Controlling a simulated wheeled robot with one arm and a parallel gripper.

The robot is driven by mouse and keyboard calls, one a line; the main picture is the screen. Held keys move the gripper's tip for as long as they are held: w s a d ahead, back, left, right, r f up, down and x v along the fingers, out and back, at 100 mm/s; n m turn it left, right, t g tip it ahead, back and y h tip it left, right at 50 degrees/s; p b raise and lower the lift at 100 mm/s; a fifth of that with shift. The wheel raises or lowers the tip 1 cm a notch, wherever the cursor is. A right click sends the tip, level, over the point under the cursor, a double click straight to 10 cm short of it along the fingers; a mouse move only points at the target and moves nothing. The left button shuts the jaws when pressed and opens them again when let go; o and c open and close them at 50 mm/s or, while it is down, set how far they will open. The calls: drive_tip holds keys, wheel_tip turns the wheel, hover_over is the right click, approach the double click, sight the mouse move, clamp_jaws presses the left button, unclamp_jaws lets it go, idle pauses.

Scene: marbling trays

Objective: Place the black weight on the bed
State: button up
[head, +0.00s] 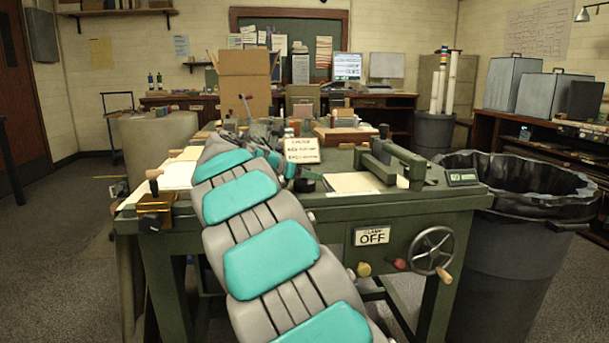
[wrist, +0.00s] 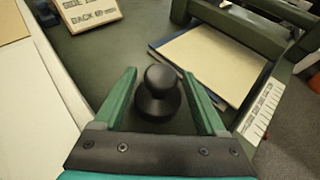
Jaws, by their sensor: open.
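The black weight (wrist: 158,97), a squat round body with a ball-shaped knob, stands upright on the green table top in the wrist view. In the head view it is a small dark shape (head: 305,185) just beyond my arm. My gripper (wrist: 158,78) is open, with one green finger on each side of the weight and visible gaps between; it also shows in the head view (head: 276,163). What looks like the bed, a cream sheet on a dark board (wrist: 212,62), lies right of the weight beside a green clamp frame; it also shows in the head view (head: 352,183).
A small lettered sign (head: 302,150) stands behind the weight. White sheets (wrist: 38,100) lie to the left. The green clamp frame (head: 390,160) rises at the right. A handwheel (head: 433,251) and a sign reading OFF (head: 372,236) are on the table's front.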

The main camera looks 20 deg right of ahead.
drive_tip(key=shift+r, duration=0.15)
drive_tip(key=p+v, duration=0.1)
drive_tip(key=v, duration=1.1)
idle(1.0)
